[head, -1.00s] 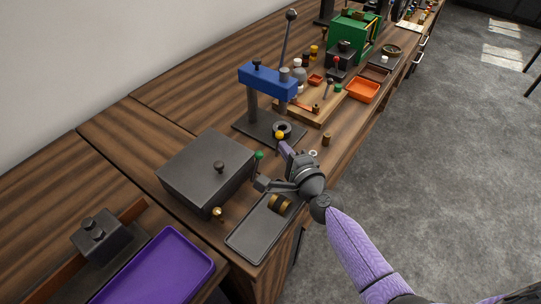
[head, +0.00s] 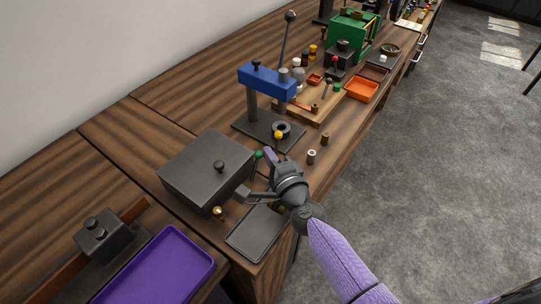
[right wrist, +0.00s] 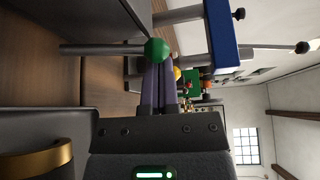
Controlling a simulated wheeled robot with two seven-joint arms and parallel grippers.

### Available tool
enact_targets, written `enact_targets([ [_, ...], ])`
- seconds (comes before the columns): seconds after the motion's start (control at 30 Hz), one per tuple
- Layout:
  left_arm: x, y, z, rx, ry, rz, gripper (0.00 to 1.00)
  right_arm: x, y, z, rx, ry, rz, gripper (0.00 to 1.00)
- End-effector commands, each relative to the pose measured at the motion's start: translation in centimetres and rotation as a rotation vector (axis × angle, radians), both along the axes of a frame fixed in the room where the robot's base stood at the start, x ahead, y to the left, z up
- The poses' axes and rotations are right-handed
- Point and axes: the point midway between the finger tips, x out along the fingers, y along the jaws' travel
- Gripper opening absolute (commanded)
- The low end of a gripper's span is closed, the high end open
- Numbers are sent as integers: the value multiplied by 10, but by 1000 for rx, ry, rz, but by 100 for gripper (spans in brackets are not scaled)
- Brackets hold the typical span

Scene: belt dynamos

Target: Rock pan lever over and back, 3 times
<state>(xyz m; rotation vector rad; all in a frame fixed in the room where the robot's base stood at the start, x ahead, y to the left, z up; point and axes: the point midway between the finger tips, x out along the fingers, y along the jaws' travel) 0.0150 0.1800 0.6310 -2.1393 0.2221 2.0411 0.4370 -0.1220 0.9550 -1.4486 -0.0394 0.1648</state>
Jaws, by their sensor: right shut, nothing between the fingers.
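A lever with a green ball knob (head: 258,155) stands at the right side of a dark lidded box (head: 205,172); I take it for the pan lever. In the right wrist view its green ball (right wrist: 157,49) sits at the fingertips, with its grey rod running left in the picture. My right gripper (head: 268,154) is shut and empty. Its purple fingertips (right wrist: 160,66) are beside the ball, very close; I cannot tell if they touch. The lever's foot is partly hidden behind my gripper. My left gripper is not in view.
A brass-knobbed stub (head: 217,210) is at the box's front. A grey tray (head: 250,240) lies under my right wrist. A blue-headed press (head: 267,82) with a yellow ball (head: 278,135) stands behind. A grey bushing (head: 311,157) is to the right.

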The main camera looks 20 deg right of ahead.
Motion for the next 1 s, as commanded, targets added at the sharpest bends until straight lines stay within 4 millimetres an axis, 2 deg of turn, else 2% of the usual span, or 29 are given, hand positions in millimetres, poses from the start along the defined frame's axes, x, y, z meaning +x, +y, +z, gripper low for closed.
enact_targets([
  [0.57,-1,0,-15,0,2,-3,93,-5,6,3,-92,-72,2,0],
  [1.0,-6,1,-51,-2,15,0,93,-19,25,7,-352,-273,3,0],
])
